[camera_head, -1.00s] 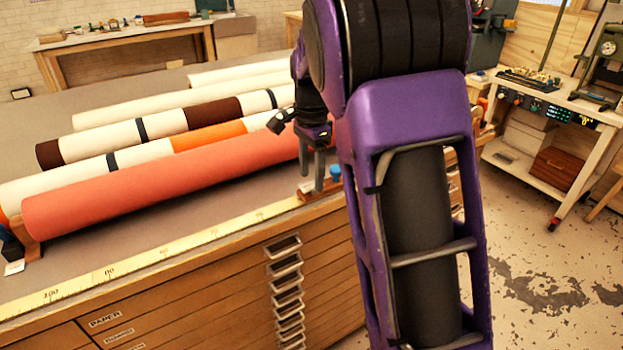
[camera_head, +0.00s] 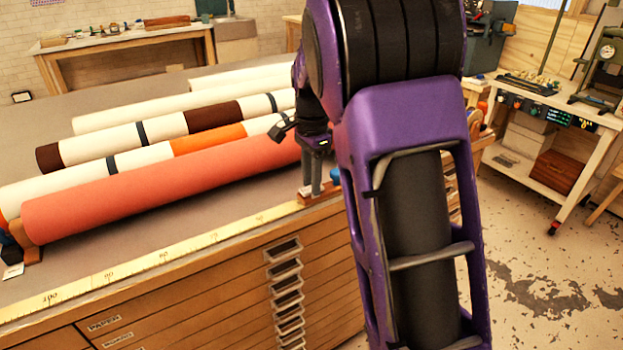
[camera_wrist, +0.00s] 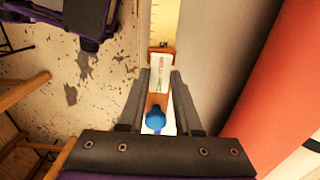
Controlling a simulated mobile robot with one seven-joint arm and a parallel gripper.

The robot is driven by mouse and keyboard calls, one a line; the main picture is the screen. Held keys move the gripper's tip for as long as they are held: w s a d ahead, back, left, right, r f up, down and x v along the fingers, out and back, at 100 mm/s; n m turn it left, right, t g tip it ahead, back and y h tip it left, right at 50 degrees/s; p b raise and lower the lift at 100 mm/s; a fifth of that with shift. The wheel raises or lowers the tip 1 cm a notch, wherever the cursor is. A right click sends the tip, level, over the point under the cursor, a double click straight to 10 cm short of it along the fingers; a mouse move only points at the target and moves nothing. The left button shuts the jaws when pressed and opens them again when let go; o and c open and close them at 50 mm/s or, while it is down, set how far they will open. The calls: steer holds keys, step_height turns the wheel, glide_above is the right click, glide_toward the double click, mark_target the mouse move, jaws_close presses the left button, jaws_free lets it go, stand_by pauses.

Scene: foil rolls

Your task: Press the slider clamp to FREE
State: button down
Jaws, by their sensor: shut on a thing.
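The slider clamp (camera_wrist: 161,72) is a small wooden piece with a white plate lettered in red and green, on the table's edge by the yellow rule. A blue knob (camera_wrist: 155,120) shows at its near end, low between my fingers. My gripper (camera_wrist: 161,78) is shut on the slider clamp, one finger on each side. In the head view my gripper (camera_head: 312,190) points down at the clamp's reddish-brown base (camera_head: 308,197). The blue knob (camera_head: 336,175) is partly hidden there by my arm. The exact contact and the slider's position are too small to tell.
A coral roll (camera_head: 160,190) lies along the table beside the clamp, with several white and striped rolls behind it. The yellow rule (camera_head: 150,265) runs along the front edge above the drawers. Right of the table is open floor (camera_head: 530,290).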

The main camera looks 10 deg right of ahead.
steer(key=shift+d+r+y+p, duration=0.25)
steer(key=shift+y+p, duration=0.25)
steer(key=shift+p, duration=0.45)
steer(key=shift+w+f+g+y+p, duration=0.1)
steer(key=shift+f+g+y+p, duration=0.25)
steer(key=shift+y+p, duration=0.3)
steer(key=shift+r, duration=0.1)
steer(key=c, duration=0.6)
jaws_free()
steer(key=p+v, duration=0.3)
steer(key=v, duration=1.4)
steer(key=shift+d+r, duration=0.15)
steer(key=shift+r, duration=0.05)
